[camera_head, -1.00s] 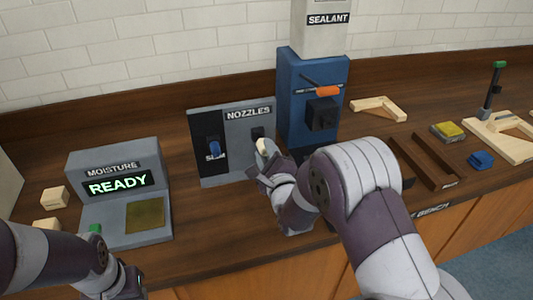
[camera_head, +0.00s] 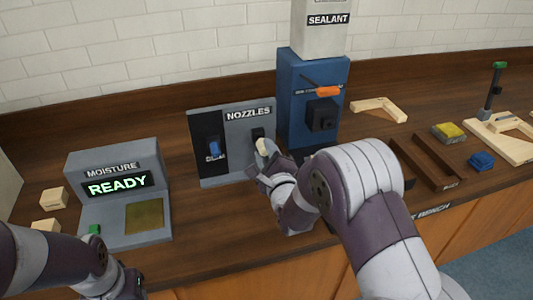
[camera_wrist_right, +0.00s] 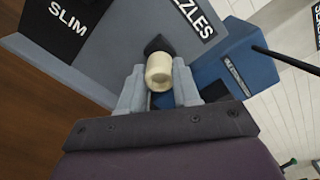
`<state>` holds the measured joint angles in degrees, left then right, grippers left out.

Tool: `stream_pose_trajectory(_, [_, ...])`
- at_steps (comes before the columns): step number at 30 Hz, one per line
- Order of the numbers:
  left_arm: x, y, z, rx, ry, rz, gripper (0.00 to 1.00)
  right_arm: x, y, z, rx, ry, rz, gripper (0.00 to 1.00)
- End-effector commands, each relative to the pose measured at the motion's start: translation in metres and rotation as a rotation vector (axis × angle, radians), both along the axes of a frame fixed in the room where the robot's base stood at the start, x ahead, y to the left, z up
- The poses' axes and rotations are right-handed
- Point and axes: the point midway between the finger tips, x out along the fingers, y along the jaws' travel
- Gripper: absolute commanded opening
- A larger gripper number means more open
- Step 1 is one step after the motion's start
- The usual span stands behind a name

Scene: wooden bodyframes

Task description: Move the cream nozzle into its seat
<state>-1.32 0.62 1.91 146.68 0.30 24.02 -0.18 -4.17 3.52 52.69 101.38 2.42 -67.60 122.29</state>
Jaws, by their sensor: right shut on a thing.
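The cream nozzle (camera_head: 263,147) is held at the front of the grey NOZZLES board, by the board's right-hand dark slot. My right gripper (camera_head: 262,160) is shut on it. In the right wrist view the cream nozzle (camera_wrist_right: 159,72) sits between the two fingers (camera_wrist_right: 158,88), with a dark holder part right behind it. I cannot tell whether nozzle and holder touch. The blue sealant machine (camera_head: 298,95) stands right of the board, with a dark block (camera_head: 322,114) on its front and an orange-ended lever (camera_head: 327,91). My left gripper (camera_head: 128,285) is at the bottom left, its fingers largely cut off.
The NOZZLES board (camera_head: 236,172) also holds a blue nozzle (camera_head: 214,149) in its left slot. The moisture unit (camera_head: 150,240) reading READY stands at left, near wooden blocks (camera_head: 54,198). Dark rails (camera_head: 432,165), wooden frames (camera_head: 378,106) and a blue block (camera_head: 481,160) lie at right.

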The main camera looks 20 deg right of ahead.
Motion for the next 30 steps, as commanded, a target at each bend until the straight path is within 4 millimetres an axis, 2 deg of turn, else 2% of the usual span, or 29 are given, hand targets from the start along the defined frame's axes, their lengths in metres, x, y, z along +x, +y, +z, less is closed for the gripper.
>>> stream_pose_trajectory(29, [0.0, 0.0, -0.01, 0.0, 0.0, 0.0, 0.43, 0.024, 0.001, 0.0, 0.0, -0.001, -0.001, 0.0])
stream_pose_trajectory(30, [0.0, 0.0, -0.009, 0.0, 0.0, 0.0, 0.43, 0.025, 0.001, 0.0, 0.0, -0.001, -0.001, 0.38])
